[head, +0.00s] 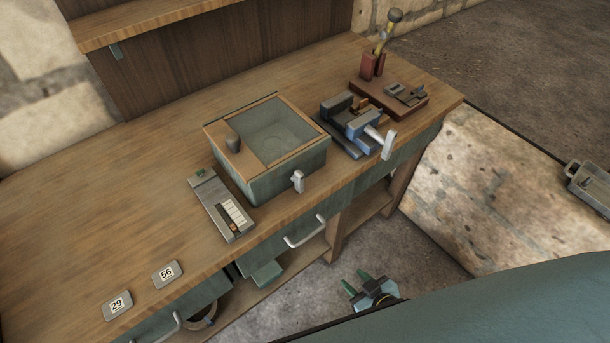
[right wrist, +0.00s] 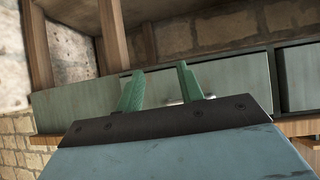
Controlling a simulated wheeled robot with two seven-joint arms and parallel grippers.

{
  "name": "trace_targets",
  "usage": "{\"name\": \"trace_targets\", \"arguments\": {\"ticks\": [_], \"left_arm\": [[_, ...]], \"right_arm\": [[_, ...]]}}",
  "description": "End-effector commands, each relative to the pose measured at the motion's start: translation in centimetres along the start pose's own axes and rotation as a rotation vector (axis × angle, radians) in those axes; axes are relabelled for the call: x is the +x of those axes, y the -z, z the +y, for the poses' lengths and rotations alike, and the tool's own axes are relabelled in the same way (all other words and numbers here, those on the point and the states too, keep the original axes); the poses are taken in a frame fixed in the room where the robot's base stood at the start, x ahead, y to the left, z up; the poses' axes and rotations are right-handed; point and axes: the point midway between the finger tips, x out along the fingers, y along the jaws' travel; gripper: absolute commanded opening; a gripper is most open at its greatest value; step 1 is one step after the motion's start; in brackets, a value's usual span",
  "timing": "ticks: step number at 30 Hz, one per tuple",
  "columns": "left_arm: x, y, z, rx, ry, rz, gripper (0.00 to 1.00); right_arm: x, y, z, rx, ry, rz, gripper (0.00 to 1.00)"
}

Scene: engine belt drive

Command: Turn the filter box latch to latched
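My right gripper (head: 358,283) is below the bench's front edge, well apart from the box. Its green fingers are open and empty, also in the right wrist view (right wrist: 160,82), which shows drawer fronts beyond them. My left gripper is not in view.
A blue vise (head: 362,125) stands right of the box. A red-brown tray (head: 405,105) is at the bench's far right. A grey device with a strip (head: 222,205) lies left of the box. Drawer handles (head: 305,232) stick out below the bench top. Number plates (head: 167,274) lie front left.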

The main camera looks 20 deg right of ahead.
Motion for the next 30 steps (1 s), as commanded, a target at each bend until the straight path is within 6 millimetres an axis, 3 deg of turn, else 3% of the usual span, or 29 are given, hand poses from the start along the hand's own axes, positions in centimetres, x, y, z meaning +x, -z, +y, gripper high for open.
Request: {"name": "trace_targets", "arguments": {"ticks": [1, 3, 6, 9, 13, 17, 30], "left_arm": [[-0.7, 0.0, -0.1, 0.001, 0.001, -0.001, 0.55], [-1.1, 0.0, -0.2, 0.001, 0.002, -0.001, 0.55], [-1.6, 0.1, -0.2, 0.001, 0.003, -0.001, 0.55], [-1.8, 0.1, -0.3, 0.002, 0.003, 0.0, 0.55], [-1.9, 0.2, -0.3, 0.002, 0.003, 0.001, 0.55], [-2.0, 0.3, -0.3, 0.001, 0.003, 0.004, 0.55], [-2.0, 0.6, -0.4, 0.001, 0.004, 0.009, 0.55]], "right_arm": [[-0.8, 4.8, -0.1, -0.004, 0.015, 0.118, 0.37], [-2.0, 10.2, -0.4, -0.007, 0.036, 0.263, 0.37], [-4.0, 16.3, -1.0, -0.007, 0.066, 0.428, 0.37], [-5.8, 20.3, -1.5, -0.005, 0.089, 0.539, 0.37], [-6.9, 22.7, -1.8, -0.005, 0.105, 0.607, 0.37], [-6.2, 23.8, -1.9, -0.004, 0.106, 0.621, 0.37], [1.0, 28.7, -2.8, -0.005, 0.106, 0.619, 0.37]]}}
